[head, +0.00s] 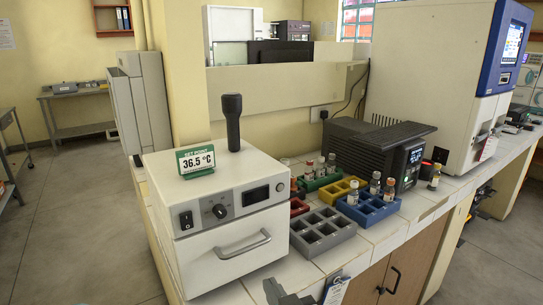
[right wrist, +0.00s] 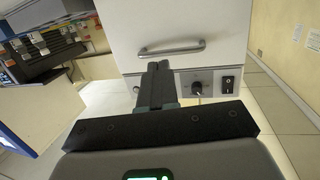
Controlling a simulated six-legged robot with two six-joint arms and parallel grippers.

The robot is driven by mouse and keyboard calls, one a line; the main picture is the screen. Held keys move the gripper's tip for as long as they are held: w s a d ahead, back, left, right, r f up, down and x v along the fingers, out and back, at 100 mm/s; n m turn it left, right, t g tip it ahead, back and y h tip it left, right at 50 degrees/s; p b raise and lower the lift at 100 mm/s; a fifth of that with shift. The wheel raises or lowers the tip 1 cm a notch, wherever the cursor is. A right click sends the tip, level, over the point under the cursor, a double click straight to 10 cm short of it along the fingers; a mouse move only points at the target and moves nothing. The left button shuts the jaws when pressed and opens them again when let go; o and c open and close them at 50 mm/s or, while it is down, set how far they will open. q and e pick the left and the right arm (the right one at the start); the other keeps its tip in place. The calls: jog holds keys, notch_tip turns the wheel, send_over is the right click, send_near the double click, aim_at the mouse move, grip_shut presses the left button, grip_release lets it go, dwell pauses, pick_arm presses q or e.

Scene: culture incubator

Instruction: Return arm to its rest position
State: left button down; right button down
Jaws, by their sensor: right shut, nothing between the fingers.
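My right gripper (head: 284,293) shows at the bottom edge of the head view, low in front of the counter. In the right wrist view its dark fingers (right wrist: 160,82) are together with nothing between them. The white incubator (head: 222,205) stands on the counter behind and to the left of it in the head view. Its door is shut, with a grey handle (head: 243,245). In the right wrist view the incubator (right wrist: 215,28) appears upside down beyond the fingertips; whether they touch it cannot be told. My left gripper is not in view.
A green sign (head: 196,160) reading 36.5 °C and a dark upright cylinder (head: 232,120) stand on the incubator. Right of it are a grey rack (head: 322,232), a blue rack (head: 368,208) with vials, and a black device (head: 375,150). Open floor (head: 75,235) lies left.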

jog(key=w+d+f+m+g+h+p, duration=0.25)
jog(key=d+f, duration=0.55)
jog(key=f, duration=0.5)
jog(key=s+d+f+g+h+p, duration=0.1)
jog(key=s+d+f+g, duration=0.15)
jog(key=f, duration=0.35)
jog(key=s+d+f+g+h, duration=0.1)
jog(key=s+d+f+g, duration=0.1)
jog(key=s+d+f, duration=0.3)
jog(key=s+a+f+m+g+y, duration=0.2)
jog(key=s+f+g, duration=0.5)
jog(key=s, duration=0.8)
notch_tip(320, 180, down, 3)
jog(key=shift+s+a+f+m+g+p, duration=0.1)
jog(key=shift+s+a+m+g+p, duration=0.3)
jog(key=shift+m, duration=0.55)
jog(key=shift+w, duration=0.2)
